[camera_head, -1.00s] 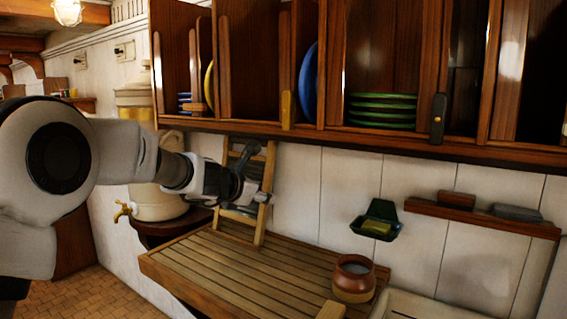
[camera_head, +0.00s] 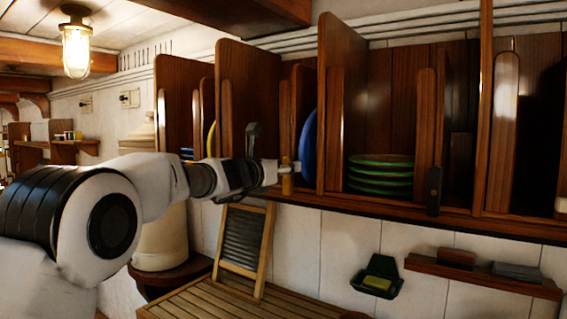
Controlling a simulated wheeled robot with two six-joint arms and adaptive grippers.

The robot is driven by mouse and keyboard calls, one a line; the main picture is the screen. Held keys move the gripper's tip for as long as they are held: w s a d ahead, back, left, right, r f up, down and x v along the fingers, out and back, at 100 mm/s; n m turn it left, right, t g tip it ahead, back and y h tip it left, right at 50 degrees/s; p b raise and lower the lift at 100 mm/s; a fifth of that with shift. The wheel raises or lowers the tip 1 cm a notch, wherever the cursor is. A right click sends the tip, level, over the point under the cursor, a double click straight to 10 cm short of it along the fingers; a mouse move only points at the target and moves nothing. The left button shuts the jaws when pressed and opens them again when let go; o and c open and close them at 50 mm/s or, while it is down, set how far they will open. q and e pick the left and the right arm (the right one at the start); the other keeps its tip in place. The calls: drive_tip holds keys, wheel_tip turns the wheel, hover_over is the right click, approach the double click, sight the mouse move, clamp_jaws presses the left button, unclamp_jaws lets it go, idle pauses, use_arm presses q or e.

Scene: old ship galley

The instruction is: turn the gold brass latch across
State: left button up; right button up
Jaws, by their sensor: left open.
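The gold brass latch (camera_head: 287,183) stands upright on the front edge of the plate rack, left of the blue plate. My left gripper (camera_head: 272,166) is open in front of the rack, with its pale tip at the latch and overlapping it in the picture. I cannot tell whether they touch. Part of the latch is hidden behind the tip. My right gripper is not in view.
The wooden rack (camera_head: 330,110) holds a blue plate (camera_head: 308,143) and several green plates (camera_head: 380,175). A dark latch (camera_head: 434,190) is farther right. Below are a washboard (camera_head: 243,238), a soap dish (camera_head: 378,277) and a slatted board (camera_head: 215,302).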

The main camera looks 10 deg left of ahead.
sight(291, 175)
use_arm(q)
clamp_jaws()
drive_tip(key=shift+f, duration=0.1)
drive_tip(key=m+b, duration=0.3)
drive_tip(key=m, duration=0.1)
drive_tip(key=d+f+m+b, duration=0.1)
drive_tip(key=m+b, duration=0.3)
drive_tip(key=m, duration=0.1)
drive_tip(key=d+m+b, duration=0.1)
drive_tip(key=m+b, duration=0.3)
drive_tip(key=shift+s+f+m, duration=0.4)
drive_tip(key=shift+d+f+m+b, duration=0.15)
drive_tip(key=shift+m+b, duration=0.5)
drive_tip(key=shift+m, duration=0.4)
drive_tip(key=shift+f+m+b, duration=0.15)
drive_tip(key=shift+m+b, duration=0.45)
drive_tip(key=shift+m, duration=0.45)
